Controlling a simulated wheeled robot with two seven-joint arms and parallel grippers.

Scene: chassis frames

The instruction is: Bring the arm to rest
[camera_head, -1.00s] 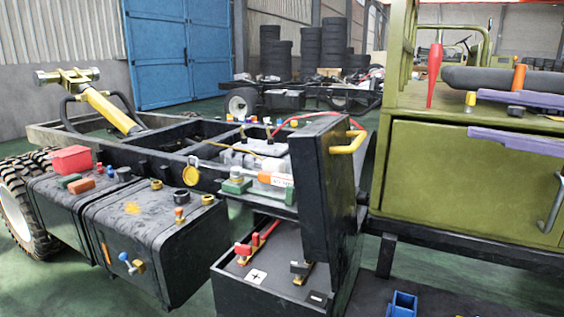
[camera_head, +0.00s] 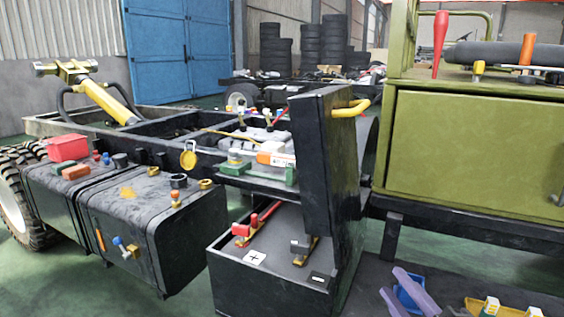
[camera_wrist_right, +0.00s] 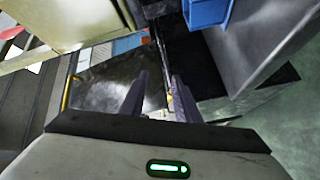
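My right gripper (camera_head: 390,280) is at the lower right of the head view, low over the dark surface (camera_head: 352,290) beside the battery box. Its two purple fingers are apart with nothing between them. In the right wrist view the fingers (camera_wrist_right: 160,78) are also apart and empty. A blue bin (camera_head: 411,292) is right by the fingers in the head view; I cannot tell if they touch. The bin also shows at the top of the wrist view (camera_wrist_right: 207,10). The rest of my right arm is out of the head view. My left gripper is not in view.
The battery box (camera_head: 230,280) with red and dark terminals is left of the gripper. An upright black panel (camera_head: 322,160) and the green cab (camera_head: 480,150) stand behind. A yellow item (camera_head: 500,308) lies at the lower right. Tools stand on the cab ledge. Black tanks (camera_head: 160,230) are at left.

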